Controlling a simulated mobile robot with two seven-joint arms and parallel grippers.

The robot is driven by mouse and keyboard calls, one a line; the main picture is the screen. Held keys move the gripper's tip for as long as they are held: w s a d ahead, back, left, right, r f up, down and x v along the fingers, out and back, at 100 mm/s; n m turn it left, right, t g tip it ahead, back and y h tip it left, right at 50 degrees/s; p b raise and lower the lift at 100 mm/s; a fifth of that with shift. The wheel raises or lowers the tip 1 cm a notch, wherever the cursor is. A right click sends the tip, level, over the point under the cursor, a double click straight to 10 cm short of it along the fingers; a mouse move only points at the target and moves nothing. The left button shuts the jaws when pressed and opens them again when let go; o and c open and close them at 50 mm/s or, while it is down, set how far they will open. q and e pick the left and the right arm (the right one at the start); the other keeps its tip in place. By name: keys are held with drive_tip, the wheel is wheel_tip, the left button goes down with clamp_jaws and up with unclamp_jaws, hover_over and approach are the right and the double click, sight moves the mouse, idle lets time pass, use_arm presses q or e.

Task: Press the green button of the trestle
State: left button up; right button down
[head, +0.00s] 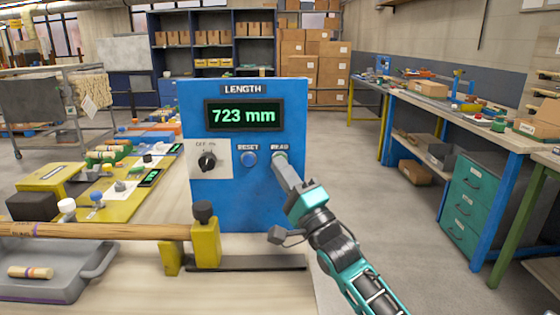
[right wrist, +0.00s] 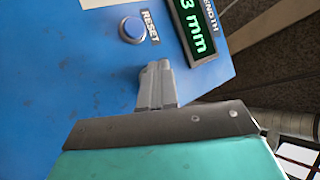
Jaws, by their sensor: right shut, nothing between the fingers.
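The trestle's blue panel (head: 225,205) stands upright on the bench in the head view. Its display (head: 243,115) reads 723 mm under the label LENGTH. Below are an OFF/ON knob (head: 207,161), a blue RESET button (head: 249,158) and a READ label. My right gripper (head: 281,160) is shut and empty, with its fingertips at the spot under READ. They hide most or all of the button there, so I cannot make out its colour or whether it is pressed in. In the right wrist view, the shut fingers (right wrist: 155,72) point at the panel, beside RESET. My left gripper is out of view.
A wooden rod (head: 110,231) lies across the front left, by a yellow stop (head: 206,243) with a black knob. A grey tray (head: 40,285) with a small wooden piece is at the lower left. A bench with teal drawers (head: 468,195) stands right, beyond open floor.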

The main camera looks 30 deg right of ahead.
idle(0.3)
drive_tip(key=shift+s+a+p, duration=0.4)
drive_tip(key=shift+s+p, duration=0.1)
drive_tip(key=shift+s, duration=0.15)
drive_tip(key=s+a, duration=0.1)
drive_tip(key=s+p, duration=0.1)
drive_tip(key=s, duration=0.1)
drive_tip(key=s+a+p, duration=0.1)
drive_tip(key=shift+s+a, duration=0.15)
drive_tip(key=shift+a, duration=0.15)
idle(0.8)
